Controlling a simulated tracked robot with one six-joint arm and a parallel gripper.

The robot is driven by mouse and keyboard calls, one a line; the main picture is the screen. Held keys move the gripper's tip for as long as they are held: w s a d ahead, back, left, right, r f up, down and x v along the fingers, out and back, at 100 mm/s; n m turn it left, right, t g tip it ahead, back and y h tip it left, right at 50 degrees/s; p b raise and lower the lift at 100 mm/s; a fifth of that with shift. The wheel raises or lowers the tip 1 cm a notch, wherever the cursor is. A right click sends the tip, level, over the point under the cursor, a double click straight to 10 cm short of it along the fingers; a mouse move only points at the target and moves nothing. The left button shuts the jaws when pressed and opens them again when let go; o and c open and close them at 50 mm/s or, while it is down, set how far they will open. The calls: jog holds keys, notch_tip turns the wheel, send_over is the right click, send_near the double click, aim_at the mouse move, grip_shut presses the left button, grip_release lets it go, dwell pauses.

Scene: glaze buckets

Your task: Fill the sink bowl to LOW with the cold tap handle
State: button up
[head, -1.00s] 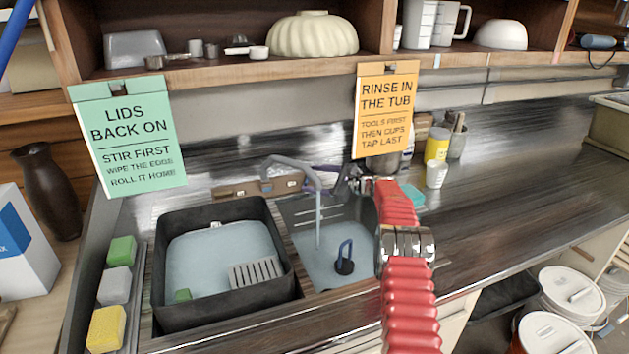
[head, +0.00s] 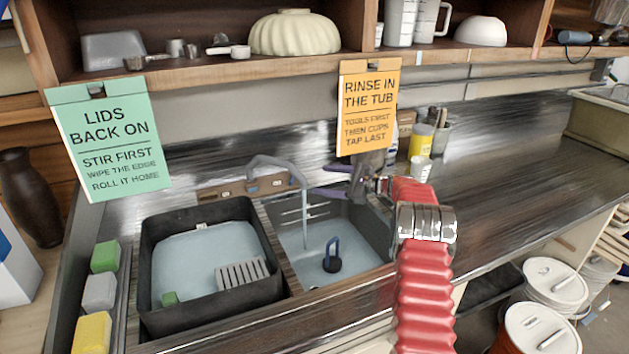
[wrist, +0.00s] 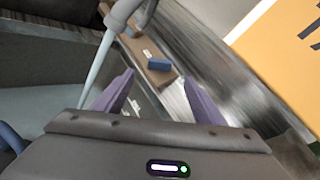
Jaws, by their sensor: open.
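The sink bowl (head: 372,238) is the right-hand basin and holds pale blue water (head: 305,268). A blue-handled plug (head: 333,257) stands in it. Light level lines (head: 290,222) show on its back wall; their words are too small to read. The grey tap (head: 270,160) arches over the bowl, and a thin pale stream (head: 306,225) runs from its spout into the water. A blue tap handle (wrist: 159,64) sits on the wooden strip behind, also in the head view (head: 279,182). My gripper (wrist: 158,76) is open and empty, its purple fingers on either side of that handle's line, apparently short of it. It also shows in the head view (head: 321,179).
A black tub (head: 160,312) of water with a grey rack (head: 242,273) stands left of the bowl. An orange sign (head: 368,105) hangs close above my gripper. A yellow jar (head: 421,141) and a white cup (head: 420,169) stand to the right.

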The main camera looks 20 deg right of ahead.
jog(key=shift+v, duration=1.65)
dwell(6.3)
